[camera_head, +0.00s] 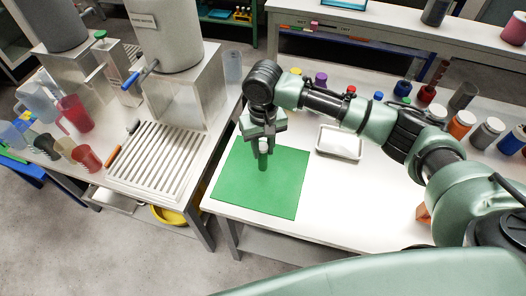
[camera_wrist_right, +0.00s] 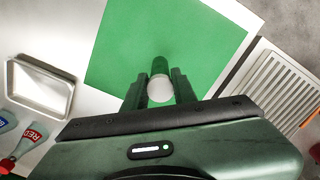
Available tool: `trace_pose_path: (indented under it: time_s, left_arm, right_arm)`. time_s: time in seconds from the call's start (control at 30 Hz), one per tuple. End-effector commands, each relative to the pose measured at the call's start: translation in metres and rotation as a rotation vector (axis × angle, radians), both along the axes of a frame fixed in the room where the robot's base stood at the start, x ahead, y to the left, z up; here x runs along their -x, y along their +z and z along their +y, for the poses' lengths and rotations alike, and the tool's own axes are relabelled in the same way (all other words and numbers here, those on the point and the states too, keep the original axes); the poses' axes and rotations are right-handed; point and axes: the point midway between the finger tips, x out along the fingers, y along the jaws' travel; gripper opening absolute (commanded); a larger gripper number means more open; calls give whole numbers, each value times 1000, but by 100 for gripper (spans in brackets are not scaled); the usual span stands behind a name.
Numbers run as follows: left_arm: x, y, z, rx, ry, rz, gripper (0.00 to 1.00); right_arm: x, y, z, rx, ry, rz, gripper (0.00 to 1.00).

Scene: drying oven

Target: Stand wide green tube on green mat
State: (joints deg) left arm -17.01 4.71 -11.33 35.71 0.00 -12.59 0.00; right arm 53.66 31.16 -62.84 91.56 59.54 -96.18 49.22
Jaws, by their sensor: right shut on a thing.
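The green mat (camera_head: 262,192) lies flat on the white table, near its left front corner. My right gripper (camera_head: 263,139) is above the mat's upper middle, pointing down, and is shut on the green tube (camera_head: 263,161). The tube hangs upright below the fingers, over the mat. I cannot tell whether its lower end touches the mat. In the right wrist view, the tube (camera_wrist_right: 160,68) shows between the two fingers (camera_wrist_right: 160,90), with a pale round end towards the camera, and the mat (camera_wrist_right: 195,35) is beyond it. My left gripper is not in view.
A white tray (camera_head: 339,142) lies on the table right of the mat. Several coloured bottles and tubes stand along the table's back and right. A slatted metal drainer (camera_head: 160,155) is on the separate bench to the left, across a gap. The front of the mat is clear.

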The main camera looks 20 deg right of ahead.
Motion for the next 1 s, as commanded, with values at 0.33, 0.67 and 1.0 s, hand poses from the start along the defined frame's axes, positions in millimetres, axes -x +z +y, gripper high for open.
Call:
trace_pose_path:
  time_s: [0.33,0.67,1.0]
  left_arm:
    - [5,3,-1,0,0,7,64]
    - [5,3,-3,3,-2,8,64]
    - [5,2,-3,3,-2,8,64]
  right_arm:
    - [0,-25,0,0,1,0,0]
    - [0,-27,0,0,0,1,49]
    - [0,-25,0,0,1,-1,49]
